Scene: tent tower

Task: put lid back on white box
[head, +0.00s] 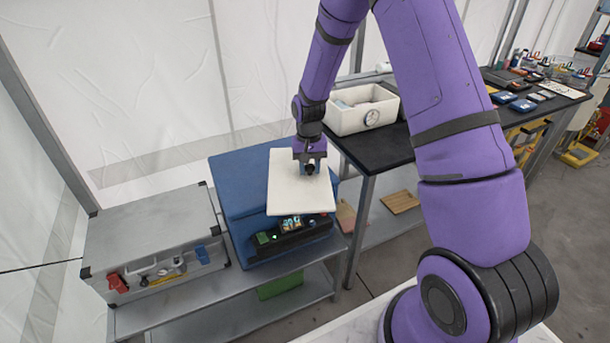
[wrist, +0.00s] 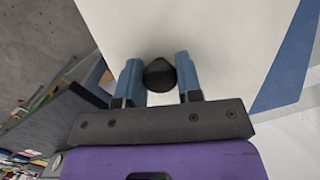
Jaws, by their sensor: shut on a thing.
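The white lid (head: 287,196) is a flat panel with a dark round knob (wrist: 159,75). My gripper (head: 310,169) is shut on the knob, with a blue finger on each side of it in the wrist view. In the head view the lid is over the blue case (head: 232,190); I cannot tell whether it touches the case. The white box (head: 362,108) stands open on the black table to the right, with a round emblem on its front and some items inside.
A grey metal case (head: 150,235) stands left of the blue case on a grey shelf unit (head: 210,310). A dark device with a small screen (head: 290,232) is at the blue case's front. Small boxes (head: 520,104) lie farther along the black table (head: 375,148).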

